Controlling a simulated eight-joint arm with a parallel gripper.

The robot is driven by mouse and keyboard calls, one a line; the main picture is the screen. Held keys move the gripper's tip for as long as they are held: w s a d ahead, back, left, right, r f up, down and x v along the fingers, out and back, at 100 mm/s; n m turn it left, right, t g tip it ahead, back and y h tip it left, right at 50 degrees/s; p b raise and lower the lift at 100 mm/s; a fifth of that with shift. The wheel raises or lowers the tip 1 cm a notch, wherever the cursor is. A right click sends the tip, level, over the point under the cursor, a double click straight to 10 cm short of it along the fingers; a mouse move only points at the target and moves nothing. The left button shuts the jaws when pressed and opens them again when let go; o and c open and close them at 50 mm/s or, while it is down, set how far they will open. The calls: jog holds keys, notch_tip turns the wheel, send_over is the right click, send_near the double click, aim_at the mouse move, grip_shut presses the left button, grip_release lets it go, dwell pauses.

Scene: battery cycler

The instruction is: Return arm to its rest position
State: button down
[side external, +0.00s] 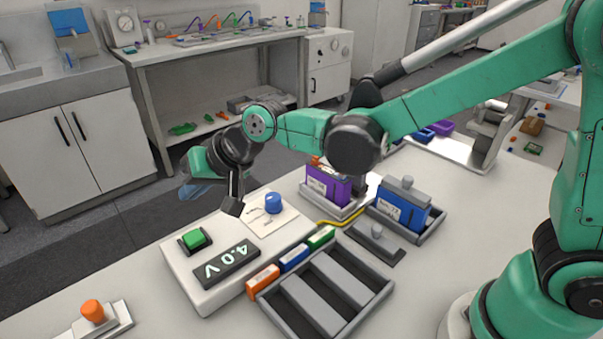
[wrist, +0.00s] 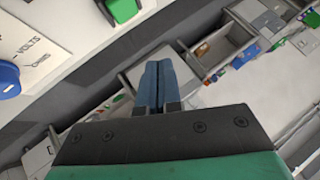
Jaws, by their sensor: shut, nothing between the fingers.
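My gripper (side external: 190,190) hangs in the air near the back left edge of the cycler box (side external: 205,285) in the side view. It is apart from the green button (side external: 194,238) and the blue knob (side external: 273,203). In the wrist view, its two blue-grey fingers (wrist: 158,86) are together with nothing between them. My green arm reaches across the bench from the right, with the elbow high and the wrist bent down. In the wrist view, the green button (wrist: 124,9) and the blue knob (wrist: 8,80) show at the upper left.
The display (side external: 226,264) reads 4.0 V. A purple battery (side external: 328,184) and a blue battery (side external: 402,204) stand in holders right of the cycler. An empty slotted tray (side external: 374,287) and an orange button (side external: 93,311) are in front. Cabinets (side external: 85,150) stand behind, across the floor.

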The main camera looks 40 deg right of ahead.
jog(key=s+d+n+h, duration=0.1)
jog(key=s+d+h, duration=0.1)
jog(key=s+d, duration=0.5)
jog(key=s+d+r+h, duration=0.1)
jog(key=s+d+h, duration=0.2)
jog(key=s+d, duration=0.3)
jog(key=d, duration=0.5)
jog(key=shift+s+d+n, duration=0.35)
jog(key=shift+s+n, duration=0.05)
